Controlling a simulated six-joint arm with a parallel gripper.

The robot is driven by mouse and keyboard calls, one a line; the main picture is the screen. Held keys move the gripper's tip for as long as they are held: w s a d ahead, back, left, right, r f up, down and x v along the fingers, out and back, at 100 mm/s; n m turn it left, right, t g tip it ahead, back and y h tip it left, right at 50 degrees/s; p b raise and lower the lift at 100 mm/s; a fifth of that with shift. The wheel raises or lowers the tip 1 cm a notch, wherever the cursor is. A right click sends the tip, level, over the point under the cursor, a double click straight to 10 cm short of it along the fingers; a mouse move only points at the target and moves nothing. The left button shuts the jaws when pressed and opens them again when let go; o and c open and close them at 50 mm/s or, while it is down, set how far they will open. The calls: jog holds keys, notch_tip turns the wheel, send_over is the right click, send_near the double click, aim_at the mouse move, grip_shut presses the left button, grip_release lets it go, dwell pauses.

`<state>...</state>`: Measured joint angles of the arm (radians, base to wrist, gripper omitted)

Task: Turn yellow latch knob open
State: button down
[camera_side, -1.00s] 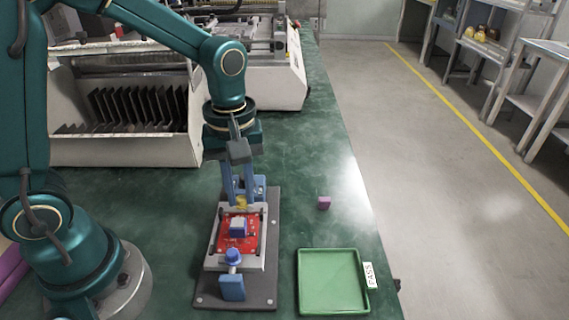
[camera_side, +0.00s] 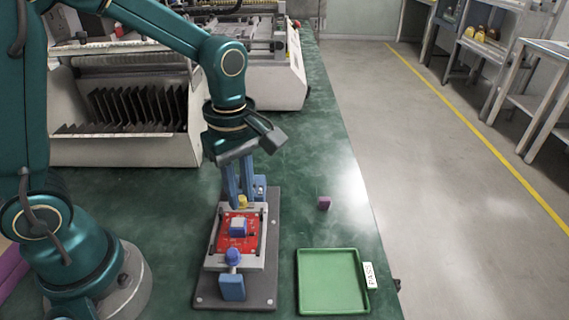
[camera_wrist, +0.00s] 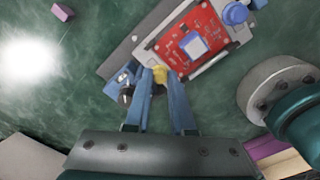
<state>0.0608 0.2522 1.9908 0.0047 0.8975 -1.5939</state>
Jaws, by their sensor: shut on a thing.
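The yellow latch knob (camera_side: 243,201) sits at the far end of the fixture (camera_side: 268,262), beside a blue block. In the wrist view the yellow knob (camera_wrist: 159,74) shows between the tips of my blue fingers. My gripper (camera_side: 240,204) points down at it and is shut on the knob; the fingers partly hide it. A red board (camera_side: 226,243) with a white-topped blue part (camera_side: 238,228) lies in the fixture's grey frame. A blue knob (camera_side: 233,257) stands at the near end, with a blue block (camera_side: 232,288) in front.
A green tray (camera_side: 302,308) with a PASS label (camera_side: 370,275) lies right of the fixture. A small purple block (camera_side: 324,202) sits on the green table behind the tray. A rack of dark boards (camera_side: 140,107) stands at the back left.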

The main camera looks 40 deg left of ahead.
aim_at(241, 198)
dwell(0.3)
jog(key=c, duration=0.8)
grip_release()
jog(key=shift+o, duration=0.2)
jog(key=shift+r, duration=2.6)
